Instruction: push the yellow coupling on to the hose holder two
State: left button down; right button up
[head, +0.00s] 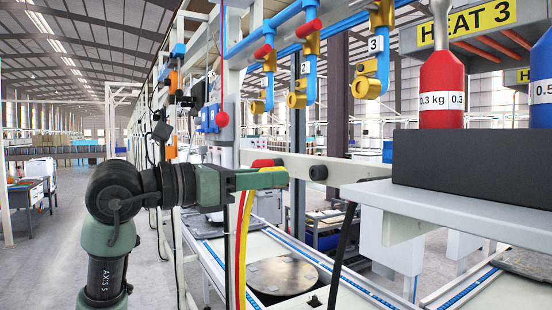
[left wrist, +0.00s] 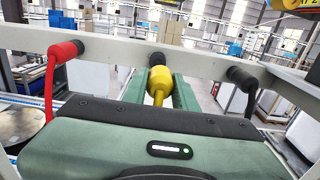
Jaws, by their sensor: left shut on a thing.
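My left gripper (head: 268,178) is shut on the yellow coupling (left wrist: 158,82) at the white rail (left wrist: 205,62). In the left wrist view the coupling sits between the green fingers. Its far end lines up with the black middle holder (left wrist: 157,59), which I take as hose holder two. I cannot tell whether the coupling touches it or is on it. In the head view the fingers mostly hide the coupling, and its yellow hose (head: 242,255) hangs below. My right gripper is not in view.
A red coupling (left wrist: 65,51) is on the left holder, its hose hanging down. A black hose (left wrist: 250,100) hangs from the right holder (left wrist: 241,77). Numbered brass outlets (head: 297,99) hang above. A shelf (head: 460,192) with a red weight (head: 442,88) stands at right.

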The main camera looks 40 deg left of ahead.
pick_arm(q)
jog(key=shift+a+f, duration=0.15)
jog(key=shift+a, duration=0.2)
jog(key=shift+w+d+p, duration=0.3)
jog(key=shift+w+d, duration=0.05)
jog(key=shift+w, duration=0.1)
jog(key=shift+p+x, duration=0.65)
jog(key=shift+x, duration=0.55)
jog(key=shift+p+x, duration=0.5)
jog(key=shift+x, duration=0.7)
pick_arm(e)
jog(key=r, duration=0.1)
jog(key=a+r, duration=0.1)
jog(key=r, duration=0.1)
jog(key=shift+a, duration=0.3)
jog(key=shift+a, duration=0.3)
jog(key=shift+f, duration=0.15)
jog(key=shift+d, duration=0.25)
pick_arm(q)
jog(key=shift+b, duration=0.35)
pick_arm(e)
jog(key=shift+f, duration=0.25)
